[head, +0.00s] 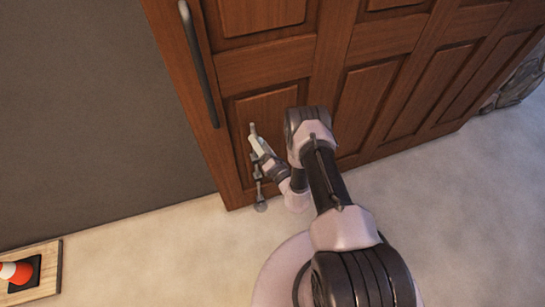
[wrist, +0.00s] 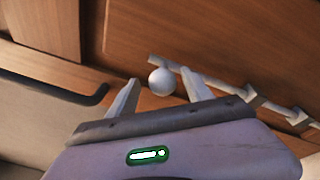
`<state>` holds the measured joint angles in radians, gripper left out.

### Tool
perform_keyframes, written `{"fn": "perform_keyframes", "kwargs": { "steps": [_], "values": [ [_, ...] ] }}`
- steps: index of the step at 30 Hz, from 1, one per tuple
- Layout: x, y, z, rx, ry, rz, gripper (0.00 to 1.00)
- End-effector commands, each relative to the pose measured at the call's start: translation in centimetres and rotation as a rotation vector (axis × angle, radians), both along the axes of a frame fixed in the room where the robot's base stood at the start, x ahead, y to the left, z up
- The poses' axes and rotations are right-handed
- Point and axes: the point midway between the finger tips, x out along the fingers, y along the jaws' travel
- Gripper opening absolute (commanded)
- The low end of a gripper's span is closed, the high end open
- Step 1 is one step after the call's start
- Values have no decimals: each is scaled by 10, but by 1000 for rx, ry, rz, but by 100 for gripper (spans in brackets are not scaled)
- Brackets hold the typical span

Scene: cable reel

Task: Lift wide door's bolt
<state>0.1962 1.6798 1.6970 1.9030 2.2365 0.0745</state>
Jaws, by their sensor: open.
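The wide brown panelled door (head: 265,65) fills the upper part of the head view. Its grey bolt (head: 258,185) runs up and down near the door's lower left edge. In the wrist view the bolt's rod (wrist: 215,82) crosses the wood at a slant through brackets, with a round pale knob (wrist: 161,82) near one end. My gripper (head: 256,145) is at the bolt's upper part. In the wrist view my gripper (wrist: 160,78) is open, and the knob shows between its two fingertips. I cannot tell whether the fingers touch it. My gripper hides part of the bolt in the head view.
A long dark handle (head: 198,65) stands out from the door above the bolt; it also shows in the wrist view (wrist: 60,92). A grey wall (head: 90,110) is at left. An orange and white cone (head: 17,271) stands on a wooden board at lower left. Pale floor lies below the door.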

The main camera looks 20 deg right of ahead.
Motion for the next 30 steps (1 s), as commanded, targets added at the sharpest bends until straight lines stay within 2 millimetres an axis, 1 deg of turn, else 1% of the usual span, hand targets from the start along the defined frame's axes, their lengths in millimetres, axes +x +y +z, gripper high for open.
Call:
{"fn": "perform_keyframes", "kwargs": {
  "steps": [1,6,9,12,15,18,30],
  "values": [
    [-13,-4,6,3,5,-4,59],
    [-62,-16,9,3,5,-6,59],
    [-89,-23,8,3,4,-7,59],
    [-109,-28,6,3,2,-7,59],
    [-121,-29,4,2,1,-3,59],
    [-125,-30,2,2,-1,-2,59],
    [-123,-29,2,0,-4,4,59]
  ]
}}
